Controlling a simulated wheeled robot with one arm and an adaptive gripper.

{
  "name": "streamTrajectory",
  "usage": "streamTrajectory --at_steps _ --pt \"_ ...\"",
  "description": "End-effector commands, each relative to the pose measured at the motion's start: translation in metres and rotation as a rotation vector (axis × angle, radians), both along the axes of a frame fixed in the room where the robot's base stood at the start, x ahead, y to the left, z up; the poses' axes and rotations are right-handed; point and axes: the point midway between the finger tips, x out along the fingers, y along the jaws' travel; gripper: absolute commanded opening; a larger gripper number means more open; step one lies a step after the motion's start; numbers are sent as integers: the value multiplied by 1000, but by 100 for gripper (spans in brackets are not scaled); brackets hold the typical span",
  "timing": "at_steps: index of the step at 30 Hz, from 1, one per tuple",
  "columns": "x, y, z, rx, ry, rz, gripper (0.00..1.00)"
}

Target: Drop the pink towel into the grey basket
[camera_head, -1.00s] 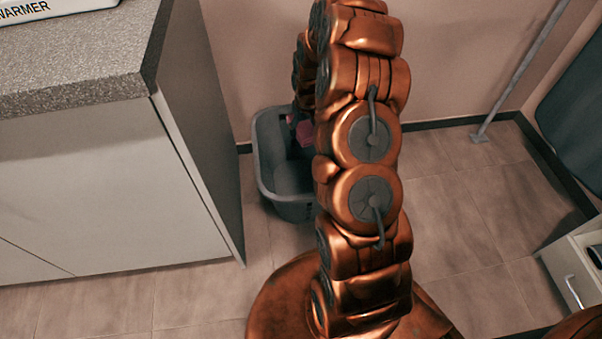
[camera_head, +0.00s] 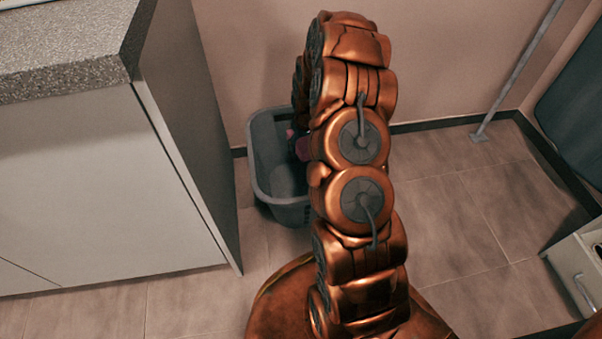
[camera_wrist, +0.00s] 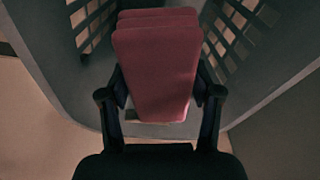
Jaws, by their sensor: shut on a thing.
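The grey basket (camera_head: 285,207) stands on the floor at the foot of the wall, right of the cabinet. The pink towel (camera_head: 301,147) shows as a small patch over the basket, mostly hidden behind my arm. In the wrist view, my gripper (camera_wrist: 160,100) is shut on the folded pink towel (camera_wrist: 158,60), with one finger on each side. The basket's slotted walls (camera_wrist: 275,70) surround the towel in that view. The towel appears over or inside the basket opening; I cannot tell how deep it is.
A cabinet with a grey speckled top (camera_head: 70,45) stands close left of the basket. The wall (camera_head: 260,50) is right behind it. A white drawer unit (camera_head: 580,265) is at the far right. Tiled floor (camera_head: 450,220) is free to the right of my arm.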

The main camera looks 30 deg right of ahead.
Motion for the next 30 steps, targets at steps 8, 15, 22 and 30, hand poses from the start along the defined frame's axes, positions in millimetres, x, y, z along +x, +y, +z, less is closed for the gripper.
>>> streamTrajectory --at_steps 8,15,22,30 --pt "0 0 -4 0 1 0 26" --pt "0 0 -5 0 1 0 81" --pt "0 0 -5 0 1 0 93" --pt "0 0 -4 0 1 0 93"
